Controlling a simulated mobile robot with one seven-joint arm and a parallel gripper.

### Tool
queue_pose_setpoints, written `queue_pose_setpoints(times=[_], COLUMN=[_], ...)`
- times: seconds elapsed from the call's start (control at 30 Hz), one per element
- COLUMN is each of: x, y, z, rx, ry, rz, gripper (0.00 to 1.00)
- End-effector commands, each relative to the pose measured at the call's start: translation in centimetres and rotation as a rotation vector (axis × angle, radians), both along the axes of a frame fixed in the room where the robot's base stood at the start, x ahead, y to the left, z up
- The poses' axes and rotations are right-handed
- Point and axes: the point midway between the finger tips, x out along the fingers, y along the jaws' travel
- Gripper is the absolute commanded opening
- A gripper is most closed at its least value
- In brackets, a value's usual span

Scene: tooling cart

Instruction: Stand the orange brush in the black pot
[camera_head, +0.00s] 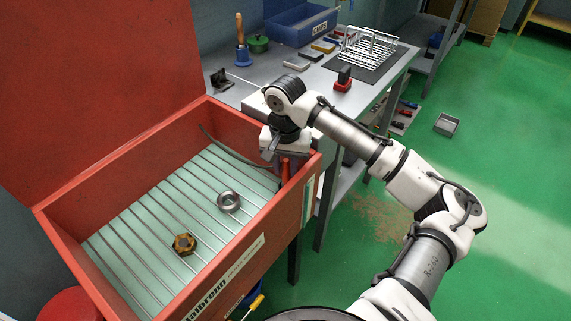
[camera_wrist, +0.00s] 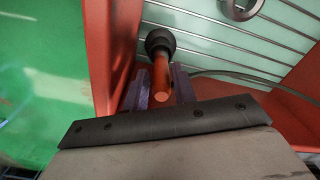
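The orange brush handle (camera_wrist: 161,75) shows in the wrist view, its round end toward the camera. A dark rounded part (camera_wrist: 160,41) is at its far end; I cannot tell whether this is the brush head or the black pot. My gripper (camera_wrist: 162,82) has a finger on each side of the handle; whether they touch it is unclear. In the head view my gripper (camera_head: 287,150) points down at the right corner of the red basin (camera_head: 255,262), with the brush (camera_head: 285,169) partly showing beneath it. I cannot make out the black pot for certain.
A metal ring (camera_head: 229,201) and a brass-coloured nut (camera_head: 184,244) lie on the basin's slatted floor. A thin hose (camera_head: 228,150) curves along the back wall.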

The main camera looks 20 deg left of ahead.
Motion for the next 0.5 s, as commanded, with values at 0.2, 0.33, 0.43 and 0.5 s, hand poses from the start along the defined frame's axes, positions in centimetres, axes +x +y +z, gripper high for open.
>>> queue_pose_setpoints(times=[0.2, 0.33, 0.43, 0.5], x=[0.01, 0.01, 0.02, 0.05], y=[0.0, 0.0, 0.01, 0.02], z=[0.02, 0.01, 0.22, 0.74], rx=[0.0, 0.0, 0.0, 0.0], ry=[0.0, 0.0, -0.001, -0.002], rz=[0.0, 0.0, 0.0, 0.0], gripper=[0.45, 0.45, 0.45, 0.45])
